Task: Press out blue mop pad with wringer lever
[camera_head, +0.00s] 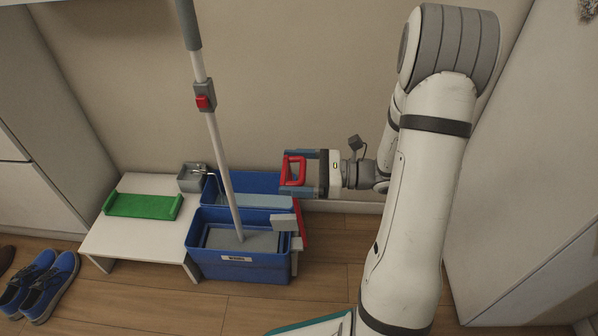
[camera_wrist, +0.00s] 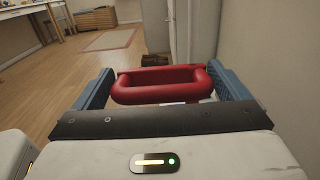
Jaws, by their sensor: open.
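The blue mop bucket (camera_head: 240,272) stands on the floor beside a low white bench. The mop's white pole (camera_head: 222,165) rises from a grey flat head (camera_head: 241,240) in the front part of the bucket. I cannot make out the blue pad under it. A red loop handle (camera_head: 293,170), apparently the wringer lever's grip, is above the bucket's right rear side. My gripper (camera_head: 302,172) is open around it; in the wrist view the red loop (camera_wrist: 160,86) lies between the two blue-grey fingers. Whether they touch it is unclear. A red strip (camera_head: 304,222) shows below, at the bucket's right side.
The white bench (camera_head: 130,236) carries a green tray (camera_head: 143,205) and a small grey box (camera_head: 194,178). Blue shoes (camera_head: 40,285) lie on the floor at left. A wall is close behind, and a white cabinet (camera_head: 530,170) stands at right. Floor in front of the bucket is clear.

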